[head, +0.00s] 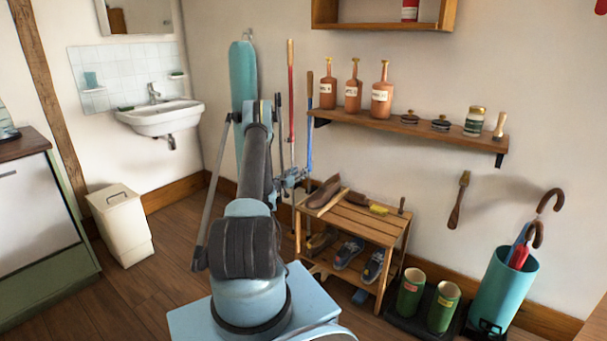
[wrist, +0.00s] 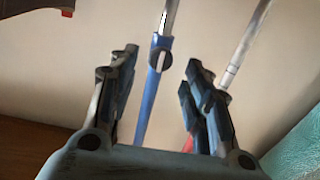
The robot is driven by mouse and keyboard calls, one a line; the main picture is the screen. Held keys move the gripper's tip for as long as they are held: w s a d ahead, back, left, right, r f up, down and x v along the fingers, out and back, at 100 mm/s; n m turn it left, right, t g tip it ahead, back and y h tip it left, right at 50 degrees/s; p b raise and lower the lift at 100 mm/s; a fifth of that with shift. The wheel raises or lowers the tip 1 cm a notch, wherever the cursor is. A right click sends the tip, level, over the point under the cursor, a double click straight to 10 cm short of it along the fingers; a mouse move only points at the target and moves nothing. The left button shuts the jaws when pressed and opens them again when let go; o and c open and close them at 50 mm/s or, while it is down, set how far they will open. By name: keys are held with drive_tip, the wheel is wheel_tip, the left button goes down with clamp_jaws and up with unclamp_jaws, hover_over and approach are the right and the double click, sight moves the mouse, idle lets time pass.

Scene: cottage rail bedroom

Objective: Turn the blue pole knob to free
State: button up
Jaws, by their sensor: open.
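The blue pole (wrist: 152,95) stands slightly tilted in the wrist view, with a thin pale metal section rising from its top. Its dark knob (wrist: 160,54) sits near the top of the blue tube. My gripper (wrist: 160,68) is open, with one dark finger on each side of the pole and a gap to both. The knob shows between and slightly above the fingertips, not gripped. In the head view the blue pole (head: 309,140) leans by the wall beyond my arm; the knob is too small to make out there.
A red and pale pole (head: 291,95) stands just left of the blue pole; it shows behind the right finger in the wrist view (wrist: 231,70). A teal ironing board (head: 243,75) hangs further left. A wooden shoe rack (head: 385,232) stands close on the right, below a wall shelf (head: 430,130).

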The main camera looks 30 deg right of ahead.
drive_tip(key=shift+x, duration=1.7)
drive_tip(key=shift+c, duration=0.6)
drive_tip(key=c, duration=0.9)
